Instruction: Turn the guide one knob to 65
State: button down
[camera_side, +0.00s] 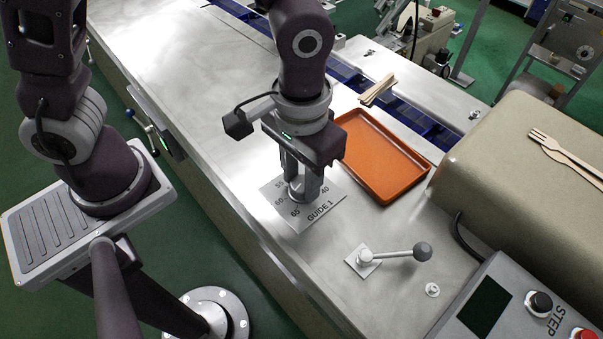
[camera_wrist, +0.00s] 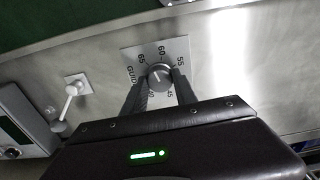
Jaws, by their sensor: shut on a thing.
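The guide one knob (camera_side: 302,194) is a round grey knob on a square plate (camera_side: 318,212) marked GUIDE 1, with numbers around it. In the wrist view the knob (camera_wrist: 160,76) sits between the two dark fingers, with the 65, 60 and 55 marks visible beyond it. A small light pointer line on its top appears to point up and left, towards the 65 side; its exact reading is too small to tell. My gripper (camera_side: 303,185) points down and is shut on the knob; its fingers (camera_wrist: 159,88) hide part of the lower numbers.
An orange tray (camera_side: 424,168) lies right of my gripper, with wooden sticks (camera_side: 377,90) behind it. A lever with a grey ball (camera_side: 422,251) stands on the right. A control box (camera_side: 502,312) is at the lower right, and a beige cover (camera_side: 520,135) holds wooden forks (camera_side: 565,155).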

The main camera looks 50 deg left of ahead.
aim_at(301, 183)
jog(key=shift+n, duration=1.9)
jog(key=c, duration=1)
grip_release()
notch_tip(301, 183, up, 7)
jog(key=shift+r, duration=0.1)
